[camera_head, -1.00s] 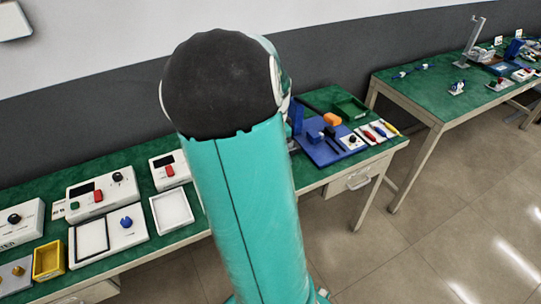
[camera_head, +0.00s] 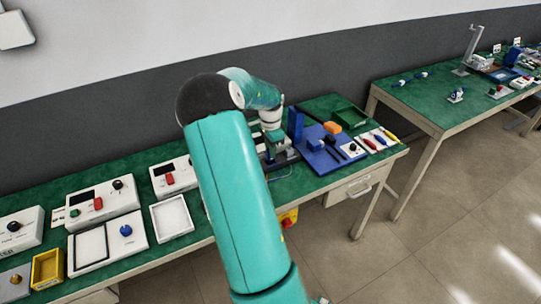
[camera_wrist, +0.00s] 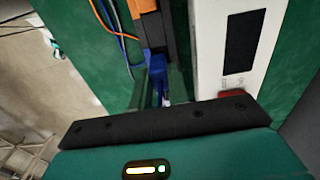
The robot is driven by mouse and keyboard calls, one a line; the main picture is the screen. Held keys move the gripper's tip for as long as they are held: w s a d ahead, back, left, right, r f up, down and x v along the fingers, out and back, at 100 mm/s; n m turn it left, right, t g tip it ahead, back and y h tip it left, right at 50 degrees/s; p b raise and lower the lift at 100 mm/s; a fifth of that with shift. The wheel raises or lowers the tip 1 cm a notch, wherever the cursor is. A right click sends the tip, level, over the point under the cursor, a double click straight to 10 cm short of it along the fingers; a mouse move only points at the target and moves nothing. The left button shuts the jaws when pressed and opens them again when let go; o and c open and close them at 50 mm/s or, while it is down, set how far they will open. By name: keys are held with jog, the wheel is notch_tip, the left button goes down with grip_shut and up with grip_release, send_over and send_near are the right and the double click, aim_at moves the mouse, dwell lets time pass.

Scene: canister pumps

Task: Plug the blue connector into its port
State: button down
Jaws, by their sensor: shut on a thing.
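My gripper (camera_head: 277,150) is over the bench, left of the blue board (camera_head: 324,158), and points down. In the wrist view my gripper (camera_wrist: 164,84) has its fingers closed around a blue connector (camera_wrist: 154,60). The connector lies against a dark and orange block (camera_wrist: 151,28) at the top of that view. I cannot tell whether it touches the block or sits in it. The port itself cannot be made out. In the head view the connector is too small to tell.
A white box with a black display (camera_wrist: 241,42) stands close to the right of my fingers in the wrist view. Orange, blue and grey cables (camera_wrist: 105,22) run on the left. A white tray (camera_head: 172,217) and a green bin (camera_head: 350,117) stand on the bench.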

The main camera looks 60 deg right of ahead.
jog(key=shift+d+f, duration=0.1)
jog(key=shift+f, duration=1.6)
jog(key=shift+f, duration=0.15)
jog(key=c, duration=1.3)
grip_release()
jog(key=shift+c, duration=0.2)
